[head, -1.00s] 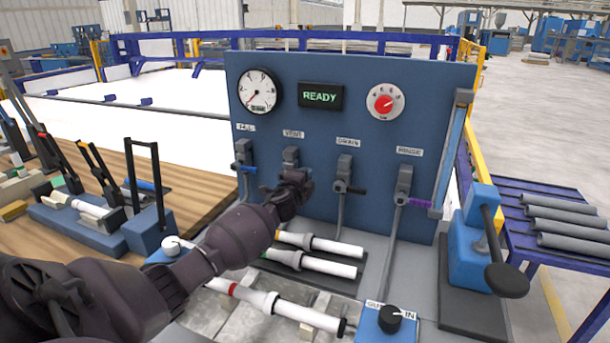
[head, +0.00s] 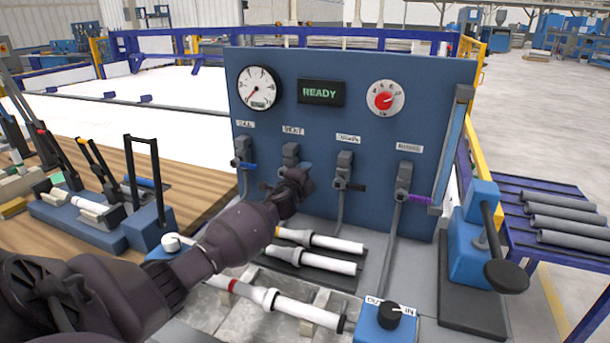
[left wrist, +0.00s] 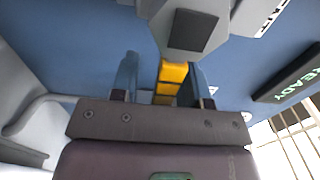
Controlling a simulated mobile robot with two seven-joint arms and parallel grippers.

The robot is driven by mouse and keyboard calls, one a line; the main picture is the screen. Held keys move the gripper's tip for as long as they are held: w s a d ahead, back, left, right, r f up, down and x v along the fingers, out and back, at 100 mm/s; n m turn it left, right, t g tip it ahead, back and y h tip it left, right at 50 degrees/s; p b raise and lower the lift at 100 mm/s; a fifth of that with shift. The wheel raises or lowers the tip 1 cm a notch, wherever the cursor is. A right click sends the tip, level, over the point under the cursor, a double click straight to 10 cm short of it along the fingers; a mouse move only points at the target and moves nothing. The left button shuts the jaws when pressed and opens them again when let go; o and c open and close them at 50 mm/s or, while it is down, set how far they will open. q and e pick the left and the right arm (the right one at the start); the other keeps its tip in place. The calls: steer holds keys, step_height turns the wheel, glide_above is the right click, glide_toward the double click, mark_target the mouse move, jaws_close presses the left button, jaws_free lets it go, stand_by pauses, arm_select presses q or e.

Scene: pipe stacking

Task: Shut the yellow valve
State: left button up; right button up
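The yellow valve handle (left wrist: 172,78) shows in the left wrist view, below a grey valve body (left wrist: 192,32). My left gripper (left wrist: 160,85) has its two fingers apart, one on each side of the yellow handle. A gap shows between the left finger and the handle; the right finger is very close to it. In the head view my left gripper (head: 294,186) is in front of the second valve from the left (head: 290,153), under the VENT label, and hides its handle. My right gripper is not in view.
Valves with blue (head: 245,166), black (head: 352,186) and purple (head: 418,199) handles stand on the same blue panel (head: 320,130). White-and-grey pipes (head: 315,262) lie below. A blue press with a black lever (head: 507,277) stands at right.

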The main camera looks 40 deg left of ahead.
arm_select(q)
steer(key=p+v, duration=0.1)
steer(key=v, duration=1)
steer(key=shift+p, duration=0.3)
steer(key=shift+w, duration=0.1)
